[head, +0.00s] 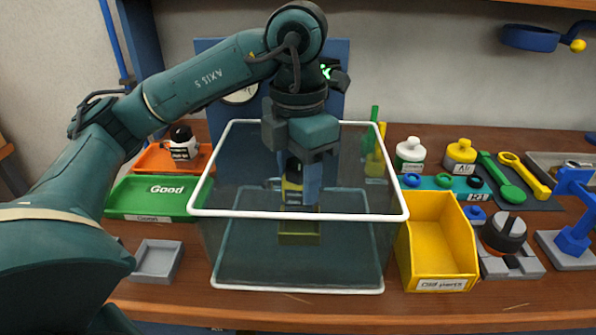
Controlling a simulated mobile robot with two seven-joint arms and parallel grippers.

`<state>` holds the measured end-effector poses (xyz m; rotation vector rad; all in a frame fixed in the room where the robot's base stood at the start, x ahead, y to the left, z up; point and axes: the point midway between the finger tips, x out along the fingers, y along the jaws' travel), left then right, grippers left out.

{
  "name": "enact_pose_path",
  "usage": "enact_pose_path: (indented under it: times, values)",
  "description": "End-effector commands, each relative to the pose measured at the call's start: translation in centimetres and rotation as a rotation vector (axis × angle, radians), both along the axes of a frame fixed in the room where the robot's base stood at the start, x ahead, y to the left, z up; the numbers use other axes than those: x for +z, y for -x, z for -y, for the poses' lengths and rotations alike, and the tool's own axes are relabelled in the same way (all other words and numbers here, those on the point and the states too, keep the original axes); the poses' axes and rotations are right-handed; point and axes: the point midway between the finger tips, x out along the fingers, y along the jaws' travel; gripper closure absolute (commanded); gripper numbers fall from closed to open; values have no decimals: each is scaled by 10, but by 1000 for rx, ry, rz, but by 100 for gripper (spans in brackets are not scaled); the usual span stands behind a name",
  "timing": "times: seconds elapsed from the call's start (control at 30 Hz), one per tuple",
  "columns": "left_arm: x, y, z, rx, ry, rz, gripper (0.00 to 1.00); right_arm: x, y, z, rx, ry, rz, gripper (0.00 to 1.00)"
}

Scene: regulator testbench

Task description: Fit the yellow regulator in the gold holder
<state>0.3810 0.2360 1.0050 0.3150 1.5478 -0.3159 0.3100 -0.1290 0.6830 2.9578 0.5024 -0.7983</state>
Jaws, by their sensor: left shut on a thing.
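My left gripper (312,178) reaches down through the open top of a clear box and is shut on the yellow regulator (292,192). The regulator is small, with yellow and dark parts, and is partly hidden by the fingers. The gold holder (300,236) is a dull gold block inside the box, directly below the regulator in the picture. The regulator's lower end is close to the holder's top; I cannot tell whether they touch. My right gripper is not in view.
The clear box (399,214) has a white rim. A green "Good" tray (122,210), an orange tray (150,160) and a grey tray (156,262) lie to its left. A yellow "Old parts" bin (440,245) stands close on the right. Bottles (411,155) and tools (508,185) are farther right.

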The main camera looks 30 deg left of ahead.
Motion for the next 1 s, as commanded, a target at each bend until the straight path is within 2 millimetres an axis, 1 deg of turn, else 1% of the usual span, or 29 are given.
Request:
enact_pose_path:
  times: [0.03,0.1,0.73,1.0]
  values:
    - [-2,0,0,0,1,2,91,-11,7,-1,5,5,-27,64]
    - [-4,0,0,0,1,2,91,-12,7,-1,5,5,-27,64]
    - [-7,0,0,-1,1,2,91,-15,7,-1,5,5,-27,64]
    - [-13,0,0,-1,1,2,91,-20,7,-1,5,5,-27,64]
